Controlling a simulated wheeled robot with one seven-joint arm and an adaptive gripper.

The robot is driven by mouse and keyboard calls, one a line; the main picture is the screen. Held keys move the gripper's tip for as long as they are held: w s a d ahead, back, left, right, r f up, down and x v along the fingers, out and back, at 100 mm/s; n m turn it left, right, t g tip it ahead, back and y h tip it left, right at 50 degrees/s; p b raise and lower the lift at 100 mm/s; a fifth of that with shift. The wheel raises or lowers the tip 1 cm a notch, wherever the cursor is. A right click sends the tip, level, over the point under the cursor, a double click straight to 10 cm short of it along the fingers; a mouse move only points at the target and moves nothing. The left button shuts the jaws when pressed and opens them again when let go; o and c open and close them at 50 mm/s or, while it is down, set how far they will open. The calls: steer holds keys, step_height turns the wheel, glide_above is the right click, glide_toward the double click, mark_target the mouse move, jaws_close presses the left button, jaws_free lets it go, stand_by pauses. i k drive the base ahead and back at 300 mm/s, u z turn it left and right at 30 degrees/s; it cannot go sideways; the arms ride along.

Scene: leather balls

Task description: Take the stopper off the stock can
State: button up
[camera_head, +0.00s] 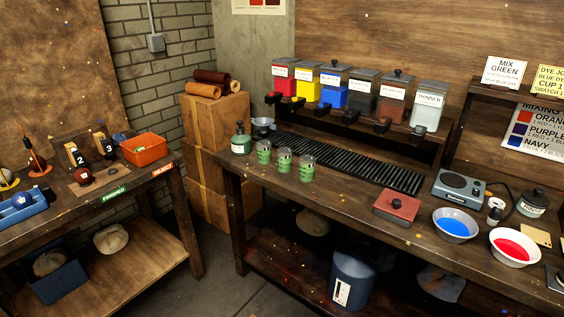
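A green bottle (241,143) with a dark top and pale label stands upright at the bench's left end. My gripper is not in view.
A grey scale (458,187), a blue-filled bowl (455,225), a red-filled bowl (515,247) and a reddish box (396,206) stand near the can. Several green-banded cups (285,161) stand left. Colour dispensers (332,88) line the back. Floor (225,285) shows between the benches.

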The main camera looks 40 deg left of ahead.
mark_target(240, 122)
steer(key=u, duration=1.95)
steer(key=i, duration=0.4)
steer(key=u, duration=1.05)
steer(key=i, duration=1.45)
steer(key=z, duration=0.65)
